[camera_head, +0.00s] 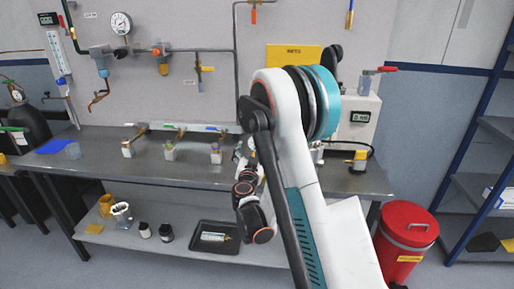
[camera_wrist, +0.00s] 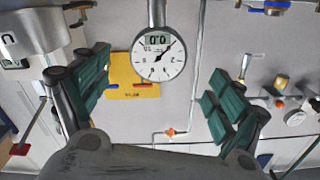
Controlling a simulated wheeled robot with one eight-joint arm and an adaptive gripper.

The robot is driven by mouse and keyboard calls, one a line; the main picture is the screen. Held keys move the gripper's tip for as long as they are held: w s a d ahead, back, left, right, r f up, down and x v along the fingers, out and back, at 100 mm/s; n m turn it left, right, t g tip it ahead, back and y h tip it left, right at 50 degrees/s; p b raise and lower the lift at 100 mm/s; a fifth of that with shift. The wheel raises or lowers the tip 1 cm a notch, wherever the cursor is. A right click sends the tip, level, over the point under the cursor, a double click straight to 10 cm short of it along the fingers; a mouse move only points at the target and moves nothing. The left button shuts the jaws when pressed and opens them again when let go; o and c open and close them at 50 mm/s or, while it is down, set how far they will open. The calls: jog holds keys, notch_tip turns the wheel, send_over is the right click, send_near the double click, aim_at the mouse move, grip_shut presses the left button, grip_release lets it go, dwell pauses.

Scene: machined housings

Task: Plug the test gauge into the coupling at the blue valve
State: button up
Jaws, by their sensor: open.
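In the wrist view, the test gauge (camera_wrist: 158,58) has a round white dial reading 0.0 and a metal stem running to the top edge. My gripper (camera_wrist: 160,92) is open, its green-padded fingers on either side of the dial with clear gaps. No contact shows. A valve with a blue lever (camera_wrist: 272,11) is at the top right; its coupling is not clear. In the head view, my gripper (camera_head: 244,155) is low over the bench, partly hidden by my arm. I cannot make out the test gauge there. Several small valves stand left of it, handle colours hard to tell.
The grey bench (camera_head: 95,150) has free room along its front. A white box (camera_head: 355,118) with a display stands at its right. Pipes and a wall gauge (camera_head: 121,23) are behind. A black tray (camera_head: 214,238) lies on the lower shelf; a red bin (camera_head: 405,245) stands right.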

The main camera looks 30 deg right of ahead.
jog(key=b+x, duration=0.2)
jog(key=x, duration=0.6)
jog(key=shift+w+d+b, duration=0.1)
jog(key=shift+d+b, duration=0.2)
jog(key=c, duration=1.3)
